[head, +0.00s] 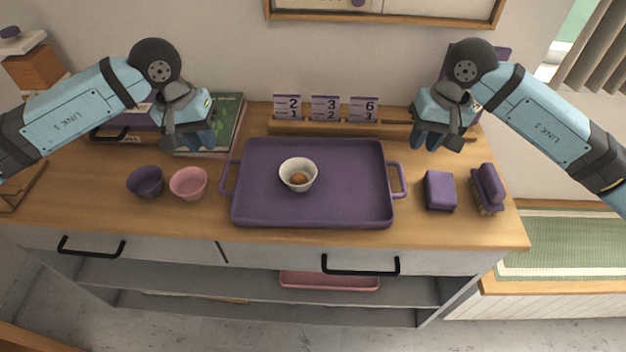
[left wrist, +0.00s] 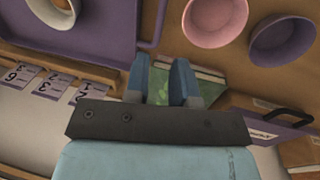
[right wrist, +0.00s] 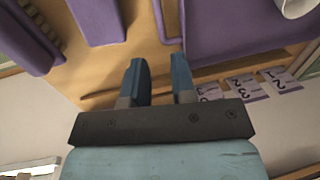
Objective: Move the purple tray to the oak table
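The purple tray (head: 313,212) lies flat on a wooden-topped cart, with a handle at its left and right ends. A white bowl (head: 298,176) holding a small brown thing stands in it. My left gripper (head: 200,140) is open and empty above the cart's back left, behind and left of the tray; its fingers (left wrist: 172,80) show apart in the left wrist view. My right gripper (head: 437,142) is open and empty, behind and right of the tray; its fingers (right wrist: 160,78) are apart in the right wrist view. I cannot tell which surface is the oak table.
A purple bowl (head: 146,182) and a pink bowl (head: 189,183) stand left of the tray. A purple block (head: 440,190) and a purple-backed brush (head: 488,188) lie right. Number cards (head: 325,108) stand behind. A bench with a green mat (head: 560,243) is at the right.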

